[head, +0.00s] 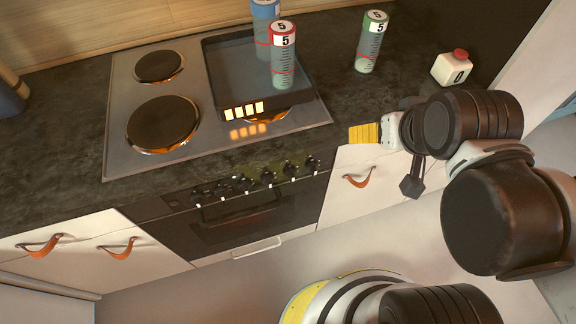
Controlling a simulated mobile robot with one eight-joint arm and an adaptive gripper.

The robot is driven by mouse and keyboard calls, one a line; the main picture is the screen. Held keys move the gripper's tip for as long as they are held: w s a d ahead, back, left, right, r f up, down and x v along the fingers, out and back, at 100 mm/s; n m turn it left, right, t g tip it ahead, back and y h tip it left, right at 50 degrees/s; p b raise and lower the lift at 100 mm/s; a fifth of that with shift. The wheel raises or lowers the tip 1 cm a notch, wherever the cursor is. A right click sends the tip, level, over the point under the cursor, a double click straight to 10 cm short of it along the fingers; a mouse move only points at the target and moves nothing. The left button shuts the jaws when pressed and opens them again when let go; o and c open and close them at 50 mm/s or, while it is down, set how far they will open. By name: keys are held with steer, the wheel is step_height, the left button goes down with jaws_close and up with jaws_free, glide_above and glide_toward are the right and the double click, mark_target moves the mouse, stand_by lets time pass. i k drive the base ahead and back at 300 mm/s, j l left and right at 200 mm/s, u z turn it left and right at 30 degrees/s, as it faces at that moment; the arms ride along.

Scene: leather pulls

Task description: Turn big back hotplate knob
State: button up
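The row of dark knobs (268,178) with pale marks runs along the top of the oven front (230,215), below the cooktop (120,160). A large round hotplate (163,123) is at the front left and a smaller one (159,66) at the back left. A dark see-through tray-like object (228,72) covers most of the right side, so the back right hotplate is hidden. I cannot tell which knob belongs to it. My gripper (407,150) is right of the knobs, near the counter edge and apart from them. One dark finger points down; its opening is unclear.
A red-banded cylinder (283,62) and a blue-topped one (265,12) stand at the tray. A green-topped cylinder (371,45) and a white red-capped bottle (452,69) stand right. A yellow ribbed block (364,133) is beside my gripper. Drawers have leather pulls (358,180). The floor before the oven is clear.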

mark_target(290, 174)
steer(key=k+u, duration=0.3)
steer(key=k+j+u, duration=0.1)
steer(key=k+u, duration=0.15)
steer(key=k, duration=1)
